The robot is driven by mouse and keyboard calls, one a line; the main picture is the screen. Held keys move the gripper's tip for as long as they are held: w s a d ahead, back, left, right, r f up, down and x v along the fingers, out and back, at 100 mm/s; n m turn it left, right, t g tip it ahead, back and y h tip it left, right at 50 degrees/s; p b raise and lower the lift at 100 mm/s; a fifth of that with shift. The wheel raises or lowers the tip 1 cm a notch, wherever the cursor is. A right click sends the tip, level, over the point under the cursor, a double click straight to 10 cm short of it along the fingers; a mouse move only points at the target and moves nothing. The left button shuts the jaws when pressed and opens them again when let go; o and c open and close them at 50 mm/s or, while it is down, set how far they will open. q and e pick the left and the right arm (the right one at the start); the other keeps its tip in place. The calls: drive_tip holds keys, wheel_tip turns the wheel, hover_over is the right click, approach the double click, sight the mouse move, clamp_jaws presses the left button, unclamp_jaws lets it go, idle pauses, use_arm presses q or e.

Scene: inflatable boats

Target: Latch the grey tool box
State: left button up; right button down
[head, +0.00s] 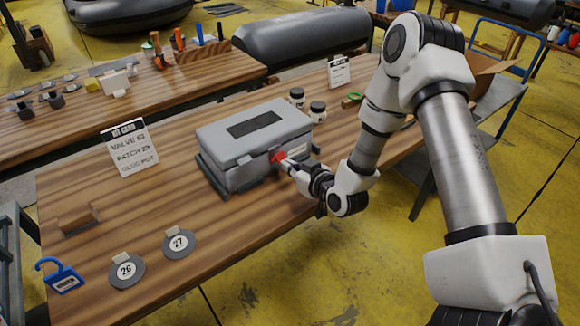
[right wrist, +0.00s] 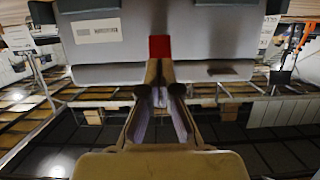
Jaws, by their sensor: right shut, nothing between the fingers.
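The grey tool box (head: 250,145) stands on the wooden table with its lid down. A red latch (head: 277,157) is on its front side; it also shows in the right wrist view (right wrist: 159,46) on the grey box wall (right wrist: 205,40). My right gripper (head: 287,163) is at the front of the box, its fingertips at the red latch. In the right wrist view the fingers (right wrist: 159,68) are together just below the latch, with nothing between them. I cannot tell whether they touch it. My left gripper is not in view.
A sign (head: 130,148), a blue padlock (head: 59,277) and two grey tags, 26 (head: 126,271) and 27 (head: 178,244), are on the table. The table front left of my right arm is mostly clear.

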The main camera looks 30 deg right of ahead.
drive_tip(key=shift+w+r+p, duration=0.4)
drive_tip(key=shift+r, duration=0.2)
idle(0.3)
drive_tip(key=shift+w+a+r, duration=0.1)
drive_tip(key=shift+w+r, duration=0.25)
drive_tip(key=shift+w, duration=0.05)
drive_tip(key=p+v, duration=0.5)
drive_tip(key=v, duration=0.3)
drive_tip(key=shift+s+r, duration=0.25)
drive_tip(key=shift+r, duration=0.1)
